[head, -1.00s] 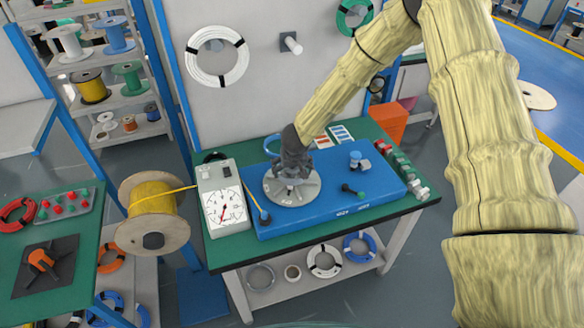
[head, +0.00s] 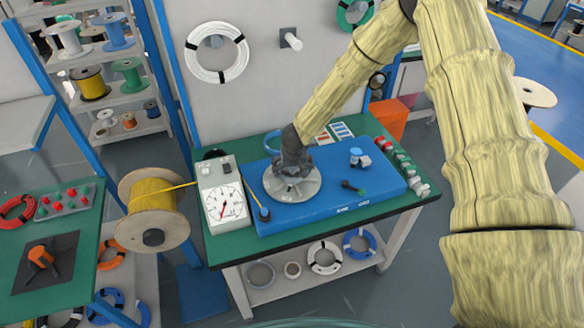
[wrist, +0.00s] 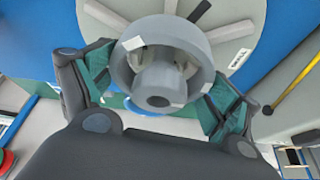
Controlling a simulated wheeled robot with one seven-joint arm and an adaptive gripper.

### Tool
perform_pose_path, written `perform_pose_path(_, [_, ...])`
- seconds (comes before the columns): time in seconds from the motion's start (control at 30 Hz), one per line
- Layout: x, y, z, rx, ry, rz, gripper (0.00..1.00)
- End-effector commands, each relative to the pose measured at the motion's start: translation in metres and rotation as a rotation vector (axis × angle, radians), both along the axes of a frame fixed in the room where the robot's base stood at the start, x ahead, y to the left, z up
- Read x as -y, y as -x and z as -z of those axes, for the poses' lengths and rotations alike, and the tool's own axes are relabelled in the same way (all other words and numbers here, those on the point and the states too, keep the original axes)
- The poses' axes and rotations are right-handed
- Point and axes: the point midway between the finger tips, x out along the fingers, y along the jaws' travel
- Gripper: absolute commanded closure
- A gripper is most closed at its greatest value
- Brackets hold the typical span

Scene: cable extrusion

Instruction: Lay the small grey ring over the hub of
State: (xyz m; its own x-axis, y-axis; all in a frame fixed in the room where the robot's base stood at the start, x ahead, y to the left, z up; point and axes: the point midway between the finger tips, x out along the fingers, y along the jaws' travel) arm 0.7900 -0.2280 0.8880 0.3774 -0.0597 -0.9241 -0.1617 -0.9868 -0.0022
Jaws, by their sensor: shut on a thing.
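A flat round grey disc (head: 274,187) lies on the blue base plate on the green bench. It shows in the wrist view (wrist: 243,18), with slots or bars across its top. My gripper (head: 291,168) is right above the disc's middle, pointing down. In the wrist view my gripper's two fingers (wrist: 163,92) are on either side of the small grey ring (wrist: 190,37) and shut on it. The hub (wrist: 158,88) shows inside the ring's outline, with a dark hole in its end. How deep the ring sits on the hub cannot be told.
A gauge box (head: 224,197) stands left of the blue plate (head: 330,200). A yellow cable runs to it from a spool (head: 153,205). A blue-topped fitting (head: 358,157) and a dark knob (head: 352,187) stand right of the disc. Several small connectors line the bench's right edge.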

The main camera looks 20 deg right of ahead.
Motion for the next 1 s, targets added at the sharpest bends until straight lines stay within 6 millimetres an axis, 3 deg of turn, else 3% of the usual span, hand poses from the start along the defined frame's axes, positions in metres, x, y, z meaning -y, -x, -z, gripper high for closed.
perform_pose_path(1.0, [0.0000,0.0001,0.0089,0.000,0.000,0.000,0.34])
